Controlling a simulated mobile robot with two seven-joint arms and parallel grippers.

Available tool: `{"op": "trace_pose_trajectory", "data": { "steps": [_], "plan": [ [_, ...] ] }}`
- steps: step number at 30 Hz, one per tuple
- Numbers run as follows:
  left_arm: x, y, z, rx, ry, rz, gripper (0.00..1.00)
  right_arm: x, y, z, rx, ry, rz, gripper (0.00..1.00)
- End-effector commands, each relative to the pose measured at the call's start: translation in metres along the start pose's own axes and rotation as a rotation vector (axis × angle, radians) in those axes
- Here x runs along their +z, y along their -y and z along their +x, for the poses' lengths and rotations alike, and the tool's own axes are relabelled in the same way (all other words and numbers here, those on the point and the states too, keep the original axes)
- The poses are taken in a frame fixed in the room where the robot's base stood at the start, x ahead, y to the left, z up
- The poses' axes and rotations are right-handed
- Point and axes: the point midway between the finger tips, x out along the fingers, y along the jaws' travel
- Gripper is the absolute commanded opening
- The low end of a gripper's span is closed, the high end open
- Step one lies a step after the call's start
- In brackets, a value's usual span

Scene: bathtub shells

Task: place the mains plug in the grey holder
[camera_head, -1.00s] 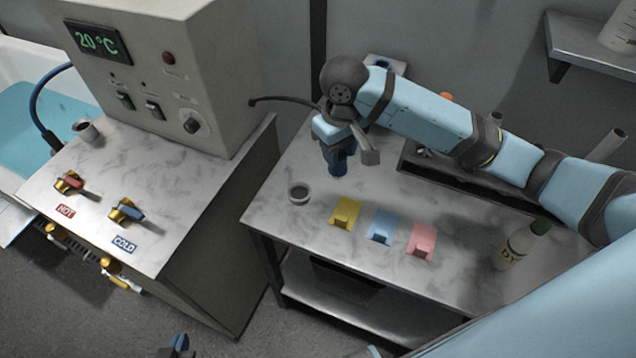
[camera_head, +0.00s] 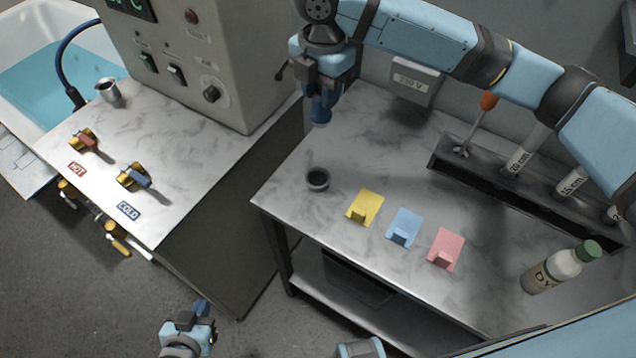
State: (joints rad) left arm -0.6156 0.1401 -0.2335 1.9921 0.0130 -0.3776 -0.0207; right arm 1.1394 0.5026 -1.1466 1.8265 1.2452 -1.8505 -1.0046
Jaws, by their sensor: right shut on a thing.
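The grey holder (camera_head: 318,180), a small round dark-grey cup, stands on the marble-topped table near its left edge. My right gripper (camera_head: 320,115) points down above the back left of the table, behind and above the holder, apart from it. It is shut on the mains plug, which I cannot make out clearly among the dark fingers. A short piece of dark cable (camera_head: 281,72) shows at the control box's side and passes behind this gripper. My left gripper (camera_head: 201,308) is low at the bottom left, above the floor, away from the table; its jaws are unclear.
A wall plate marked 230 V (camera_head: 413,80) is behind the table. Yellow (camera_head: 364,206), blue (camera_head: 404,227) and pink (camera_head: 446,248) pieces lie right of the holder. The control box (camera_head: 205,60) rises at left.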

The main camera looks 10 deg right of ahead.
Motion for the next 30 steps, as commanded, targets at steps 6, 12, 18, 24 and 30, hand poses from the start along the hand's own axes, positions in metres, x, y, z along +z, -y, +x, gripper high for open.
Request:
{"op": "trace_pose_trajectory", "data": {
  "steps": [6, 12, 18, 24, 30],
  "plan": [
    [0.003, -0.001, 0.002, 0.002, -0.001, 0.0, 0.0, -0.004, -0.006, -0.001, 0.0, -0.001, -0.141, 0.09],
    [0.0, -0.001, 0.002, 0.002, -0.004, 0.0, 0.0, -0.003, -0.005, 0.038, -0.004, -0.002, -0.152, 0.09],
    [-0.001, -0.001, 0.001, 0.002, -0.005, 0.0, 0.0, -0.004, -0.005, 0.092, -0.004, -0.001, -0.151, 0.09],
    [-0.002, -0.001, 0.0, 0.002, -0.005, 0.0, 0.0, -0.004, -0.005, 0.137, -0.002, -0.001, -0.152, 0.09],
    [-0.002, -0.001, 0.0, 0.001, -0.004, 0.0, 0.0, -0.004, -0.006, 0.154, 0.0, -0.001, -0.151, 0.09]
  ]
}}
